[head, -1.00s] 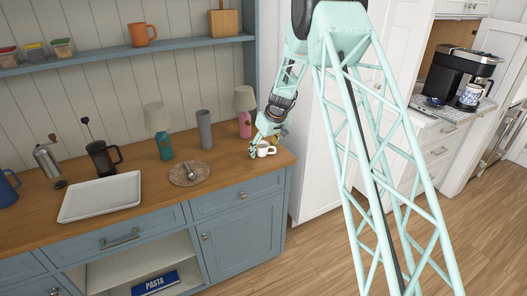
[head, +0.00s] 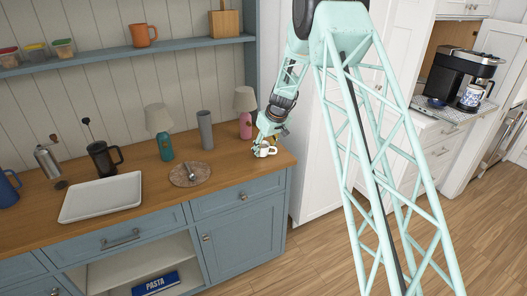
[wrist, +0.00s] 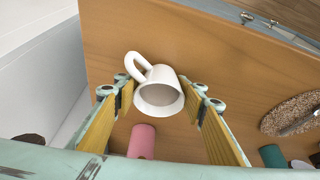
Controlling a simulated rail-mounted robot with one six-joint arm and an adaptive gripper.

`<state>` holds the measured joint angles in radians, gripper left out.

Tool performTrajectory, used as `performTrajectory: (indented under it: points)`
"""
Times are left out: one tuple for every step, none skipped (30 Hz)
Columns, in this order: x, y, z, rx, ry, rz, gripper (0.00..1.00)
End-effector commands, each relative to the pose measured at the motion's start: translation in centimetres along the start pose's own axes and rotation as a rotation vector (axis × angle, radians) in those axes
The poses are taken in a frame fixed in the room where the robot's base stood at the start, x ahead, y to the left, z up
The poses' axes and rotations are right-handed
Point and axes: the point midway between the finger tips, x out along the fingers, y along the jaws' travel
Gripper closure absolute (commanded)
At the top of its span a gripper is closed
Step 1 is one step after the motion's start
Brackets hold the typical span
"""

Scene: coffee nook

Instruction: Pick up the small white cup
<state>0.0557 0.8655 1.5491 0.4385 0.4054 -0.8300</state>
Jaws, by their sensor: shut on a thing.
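The small white cup (head: 264,151) is near the right end of the wooden counter in the head view. In the wrist view the cup (wrist: 158,95) lies between my two fingers, with its handle toward the upper left and its round opening facing the camera. My gripper (head: 259,148) is at the cup in the head view, its fingers partly hidden there. In the wrist view my gripper (wrist: 161,100) has its fingertips against both sides of the cup and is shut on it. I cannot tell whether the cup is clear of the counter.
A white tray (head: 75,207) lies farther left. The counter's right edge is close.

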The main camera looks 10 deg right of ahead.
Motion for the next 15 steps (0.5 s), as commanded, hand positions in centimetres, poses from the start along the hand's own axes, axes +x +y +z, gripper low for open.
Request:
performTrajectory:
  points:
    - [-0.3, 0.0, -0.2, 0.0, 0.002, 0.001, 0.78]
    - [-0.5, 0.0, -0.3, 0.0, 0.002, 0.001, 0.78]
    - [-0.7, 0.0, -0.4, 0.0, 0.002, 0.0, 0.78]
    - [-0.9, 0.0, -0.5, 0.0, 0.002, 0.0, 0.78]
    - [-1.2, 0.0, -0.5, 0.001, 0.002, 0.0, 0.78]
    - [-1.5, 0.0, -0.7, 0.001, 0.001, 0.0, 0.78]
    - [-1.6, 0.0, -0.7, 0.001, 0.001, 0.0, 0.78]
    - [-1.7, 0.0, -0.8, 0.001, 0.001, 0.0, 0.78]
    - [-2.0, 0.0, -0.9, 0.001, 0.001, 0.0, 0.78]
    - [-2.2, 0.0, -1.0, 0.0, 0.001, 0.001, 0.78]
    - [-2.4, 0.0, -1.1, 0.0, 0.002, 0.001, 0.78]
    - [-2.8, 0.0, -1.2, -0.001, 0.002, 0.001, 0.78]
    - [-3.0, 0.0, -1.3, -0.001, 0.002, 0.001, 0.78]
    - [-3.1, 0.0, -1.2, 0.0, 0.001, 0.001, 0.78]
    - [-3.2, -0.2, -0.9, 0.0, 0.001, 0.0, 0.78]
